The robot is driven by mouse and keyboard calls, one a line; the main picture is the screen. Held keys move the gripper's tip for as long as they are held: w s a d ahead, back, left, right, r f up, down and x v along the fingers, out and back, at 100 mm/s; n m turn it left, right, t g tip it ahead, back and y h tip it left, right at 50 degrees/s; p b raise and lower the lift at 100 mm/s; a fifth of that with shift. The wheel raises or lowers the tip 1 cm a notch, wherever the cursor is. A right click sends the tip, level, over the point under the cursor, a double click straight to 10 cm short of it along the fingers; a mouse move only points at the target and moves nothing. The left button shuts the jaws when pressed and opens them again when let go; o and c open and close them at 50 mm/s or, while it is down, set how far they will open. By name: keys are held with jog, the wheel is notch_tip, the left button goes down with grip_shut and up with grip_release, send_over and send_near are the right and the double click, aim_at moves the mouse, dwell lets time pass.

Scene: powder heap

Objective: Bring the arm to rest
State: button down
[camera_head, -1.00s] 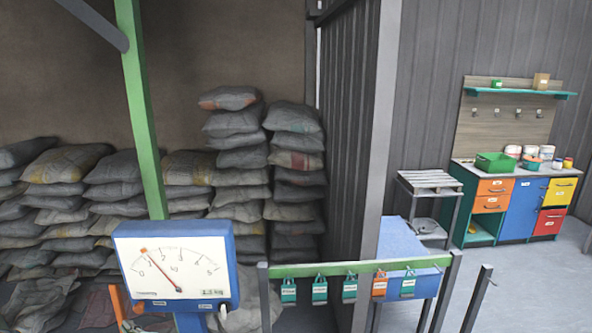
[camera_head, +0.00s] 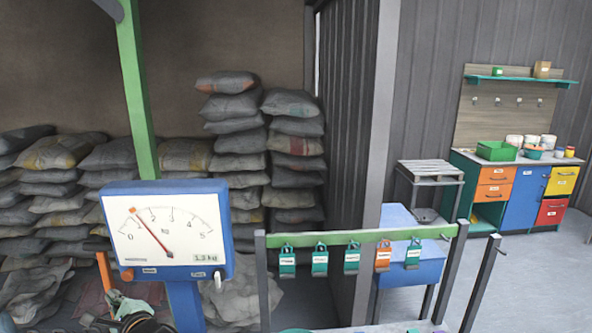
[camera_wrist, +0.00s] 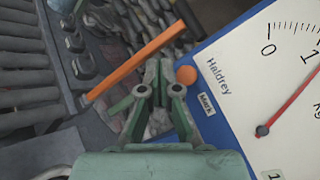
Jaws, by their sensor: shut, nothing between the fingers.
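My gripper (camera_wrist: 160,85) shows in the wrist view with its two grey-green fingers together and nothing between them. Its tips are close to the orange knob (camera_wrist: 186,75) on the blue scale housing (camera_wrist: 208,120); I cannot tell whether they touch. In the head view, part of my arm's end shows at the bottom left, below the dial scale (camera_head: 166,237), and its fingers are not clear there. The white dial face has a red needle near 1.
An orange bar (camera_wrist: 135,62) lies close to my fingers on the left. A green rail (camera_head: 335,237) with several hanging tags stands right of the scale. Stacked sacks (camera_head: 235,130) fill the back. A coloured cabinet (camera_head: 523,200) and a blue table (camera_head: 405,270) stand to the right.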

jog(key=shift+s+d+b, duration=0.1)
jog(key=shift+s+b, duration=1.55)
jog(key=shift+b, duration=0.15)
jog(key=shift+w, duration=0.1)
jog(key=w+p, duration=0.1)
jog(key=p, duration=0.1)
jog(key=w+p, duration=0.1)
jog(key=p, duration=0.2)
jog(key=w+p, duration=0.1)
jog(key=p, duration=0.2)
jog(key=shift+w+a+r, duration=0.25)
jog(key=shift+w+a, duration=0.05)
jog(key=shift+w, duration=0.05)
jog(key=p, duration=0.4)
jog(key=p, duration=0.5)
jog(key=shift+w+d, duration=0.1)
